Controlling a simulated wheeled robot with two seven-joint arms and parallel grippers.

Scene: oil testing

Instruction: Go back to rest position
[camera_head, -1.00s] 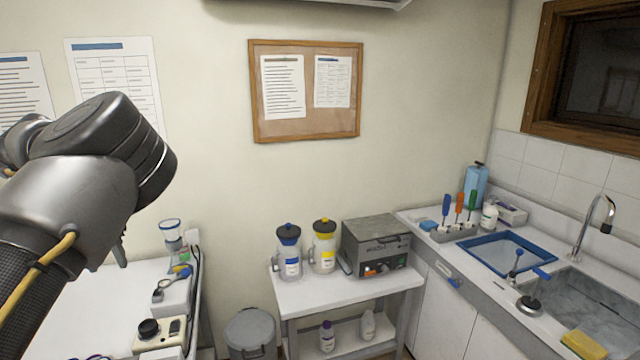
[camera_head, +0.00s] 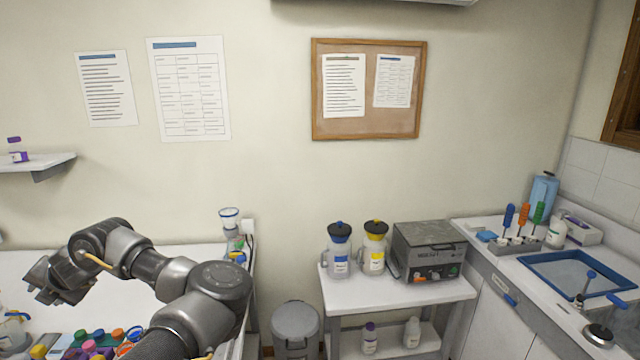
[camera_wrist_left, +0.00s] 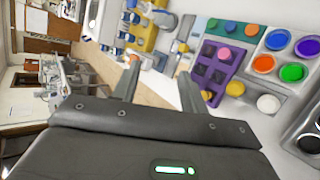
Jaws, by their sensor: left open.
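My left arm bends over the white table at the left of the head view, with the left gripper (camera_head: 45,283) at its far left end, above the table. In the left wrist view the two fingers of the left gripper (camera_wrist_left: 158,88) stand apart with nothing between them. Its fingertips point towards a table with coloured caps, and I see no contact. My right gripper is in neither view.
A purple rack (camera_wrist_left: 222,62) and bright caps lie beyond the fingers in the wrist view. In the head view, a grey bin (camera_head: 295,325), a side table (camera_head: 440,291) with two jugs and a grey oven (camera_head: 430,252), and a sink counter (camera_head: 478,232) stand to the right.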

